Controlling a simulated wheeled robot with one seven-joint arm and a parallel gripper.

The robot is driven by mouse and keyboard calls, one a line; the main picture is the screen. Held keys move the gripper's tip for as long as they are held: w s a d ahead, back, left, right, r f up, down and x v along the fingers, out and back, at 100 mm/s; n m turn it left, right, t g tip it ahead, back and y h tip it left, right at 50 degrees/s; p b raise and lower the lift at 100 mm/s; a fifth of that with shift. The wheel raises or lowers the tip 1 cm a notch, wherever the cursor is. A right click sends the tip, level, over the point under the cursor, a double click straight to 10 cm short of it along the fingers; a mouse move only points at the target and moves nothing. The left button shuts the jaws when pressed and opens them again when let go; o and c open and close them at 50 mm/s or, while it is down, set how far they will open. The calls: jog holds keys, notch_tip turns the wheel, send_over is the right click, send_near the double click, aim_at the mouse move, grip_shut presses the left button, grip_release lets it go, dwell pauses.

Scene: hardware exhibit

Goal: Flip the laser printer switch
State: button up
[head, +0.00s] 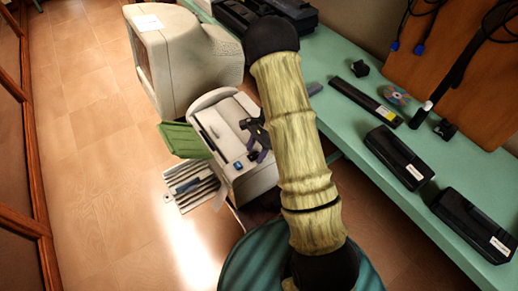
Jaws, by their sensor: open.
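The laser printer (257,183) is a pale, boxy machine in the middle of the head view. A green panel (184,140) sticks out at its left, and a slatted tray (194,188) shows below that. A small blue switch-like part (238,165) is on its top, near the front edge; its position cannot be read at this size. My gripper (250,143) is open and empty over the right part of the printer's top, a little above and right of the blue part in the picture. I cannot tell whether it touches the printer. My arm hides the printer's right side.
An old beige monitor (190,62) stands behind the printer. A long green table (350,122) runs along the right, with black cartridges (398,157), a disc (397,95) and a small bottle (420,115). The tiled floor (100,170) at the left is clear.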

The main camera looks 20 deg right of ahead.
aim_at(253, 155)
jog(key=c, duration=1)
jog(key=shift+s+a+r+t+h+p, duration=0.15)
jog(key=shift+a+t+h+p, duration=0.15)
jog(key=shift+h, duration=0.4)
jog(key=shift+w+a+r+t+h+p, duration=0.15)
jog(key=shift+a+t+h+p, duration=0.15)
jog(key=shift+h, duration=0.4)
jog(key=shift+f+h+p, duration=0.1)
jog(key=shift+h+p, duration=0.4)
jog(key=shift+h, duration=0.3)
jog(key=o, duration=1)
jog(key=shift+a+f, duration=0.1)
jog(key=shift+a, duration=0.05)
jog(key=shift+s, duration=0.1)
jog(key=shift+d, duration=0.2)
notch_tip(253, 155, up, 17)
jog(key=shift+r+p, duration=0.2)
jog(key=shift+p, duration=0.15)
